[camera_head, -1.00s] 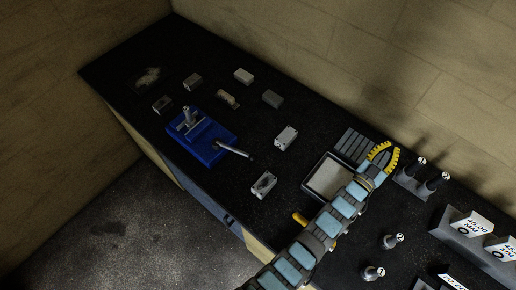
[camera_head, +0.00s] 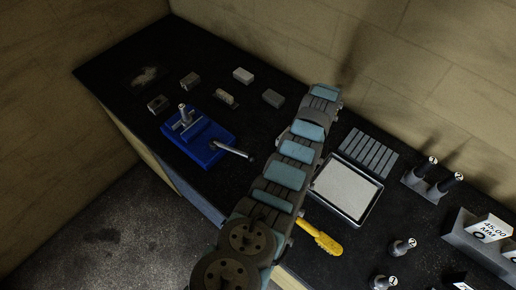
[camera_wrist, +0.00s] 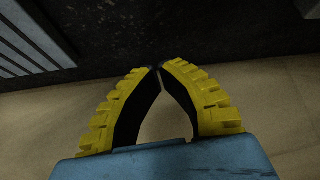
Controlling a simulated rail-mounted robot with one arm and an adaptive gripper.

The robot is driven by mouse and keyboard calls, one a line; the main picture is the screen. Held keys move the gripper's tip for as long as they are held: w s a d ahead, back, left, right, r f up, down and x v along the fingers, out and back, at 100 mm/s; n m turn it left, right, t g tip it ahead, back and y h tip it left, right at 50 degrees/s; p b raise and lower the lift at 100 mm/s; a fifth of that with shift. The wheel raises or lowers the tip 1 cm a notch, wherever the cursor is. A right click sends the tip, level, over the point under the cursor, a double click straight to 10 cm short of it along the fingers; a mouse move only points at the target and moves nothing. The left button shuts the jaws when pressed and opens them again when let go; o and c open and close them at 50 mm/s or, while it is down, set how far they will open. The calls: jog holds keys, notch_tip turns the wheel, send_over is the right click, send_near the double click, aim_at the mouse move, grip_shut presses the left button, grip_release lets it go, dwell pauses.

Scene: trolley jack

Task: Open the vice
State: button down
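The blue vice (camera_head: 200,148) sits at the bench's front edge, left of the middle in the head view. A grey bar handle (camera_head: 234,150) sticks out from its right side, and a small upright metal piece (camera_head: 184,113) stands at its jaws. I cannot tell how wide the jaws stand. My gripper (camera_wrist: 158,67) shows in the wrist view with its two yellow-ridged fingers bowed and their tips together, with nothing seen between them. In the head view the gripper is hidden behind my arm, which reaches up to the right of the vice. The vice is not in the wrist view.
Several small grey blocks (camera_head: 243,76) lie behind and beside the vice. Right of my arm are a white-floored tray (camera_head: 347,188), a slatted grey plate (camera_head: 369,152), a yellow-handled tool (camera_head: 320,238) and dark posts (camera_head: 425,168). A wall (camera_head: 430,70) stands behind the bench.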

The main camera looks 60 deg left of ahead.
jog(key=s+a+r+n+g+h+b, duration=0.1)
jog(key=s+r+g+h+b, duration=0.1)
jog(key=s, duration=1)
jog(key=s+a+r+n+g+h+b, duration=0.1)
jog(key=s+r+g+h, duration=0.3)
jog(key=s+r, duration=0.5)
jog(key=s+a+g, duration=0.1)
jog(key=s+g, duration=0.1)
jog(key=s, duration=0.2)
jog(key=shift+s+r+b, duration=0.15)
jog(key=shift+s+b, duration=0.15)
jog(key=shift+b, duration=0.1)
